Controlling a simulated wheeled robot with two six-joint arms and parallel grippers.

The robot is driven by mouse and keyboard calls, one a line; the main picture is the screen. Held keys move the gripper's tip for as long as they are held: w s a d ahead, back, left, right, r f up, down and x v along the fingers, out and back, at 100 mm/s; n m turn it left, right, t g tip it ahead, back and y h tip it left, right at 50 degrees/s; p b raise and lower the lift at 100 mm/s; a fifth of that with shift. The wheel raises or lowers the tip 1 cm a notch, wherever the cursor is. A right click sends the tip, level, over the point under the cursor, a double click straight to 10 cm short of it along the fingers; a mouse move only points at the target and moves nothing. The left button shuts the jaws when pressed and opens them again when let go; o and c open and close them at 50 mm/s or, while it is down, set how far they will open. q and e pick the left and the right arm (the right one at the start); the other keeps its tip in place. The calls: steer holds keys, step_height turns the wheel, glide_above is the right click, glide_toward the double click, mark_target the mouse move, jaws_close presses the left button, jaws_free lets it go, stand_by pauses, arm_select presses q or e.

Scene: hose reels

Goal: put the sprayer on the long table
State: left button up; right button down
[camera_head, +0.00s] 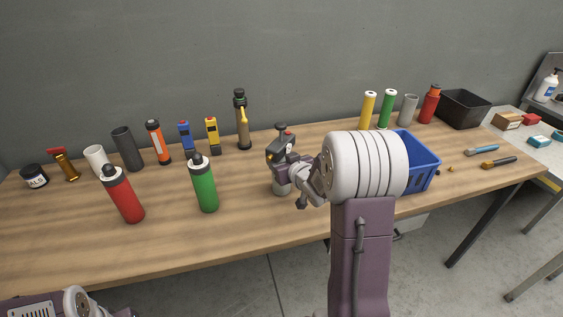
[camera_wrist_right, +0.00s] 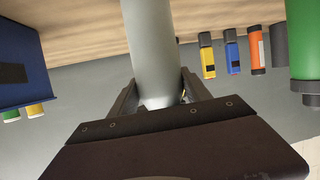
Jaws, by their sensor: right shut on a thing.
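The long table (camera_head: 240,228) is a wooden top along the grey wall. My right gripper (camera_head: 284,158) is over its middle, shut on the sprayer (camera_head: 281,188), a grey cylinder with a dark top. The gripper hides much of its body. In the right wrist view the grey body of the sprayer (camera_wrist_right: 150,40) stands between the two fingers (camera_wrist_right: 158,98). Its lower end is at the wood or just above it; I cannot tell if it touches. Part of my left arm shows at the lower left, but its gripper is out of view.
A green bottle (camera_head: 204,188) and a red bottle (camera_head: 124,198) stand left of the gripper. A tall brass-and-dark item (camera_head: 242,122) stands behind. A blue crate (camera_head: 422,164) is close on the right, partly behind my arm. Clear wood lies in front of the green bottle.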

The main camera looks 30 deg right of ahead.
steer(key=shift+s, duration=0.1)
steer(key=shift+c, duration=2.4)
jaws_free()
steer(key=shift+f, duration=0.1)
steer(key=shift+r, duration=0.25)
steer(key=shift+s+r, duration=0.1)
steer(key=shift+s, duration=0.2)
steer(key=b+v, duration=0.2)
steer(key=v, duration=0.9)
steer(key=shift+s+b, duration=0.2)
steer(key=shift+b, duration=0.1)
steer(key=shift+a, duration=0.15)
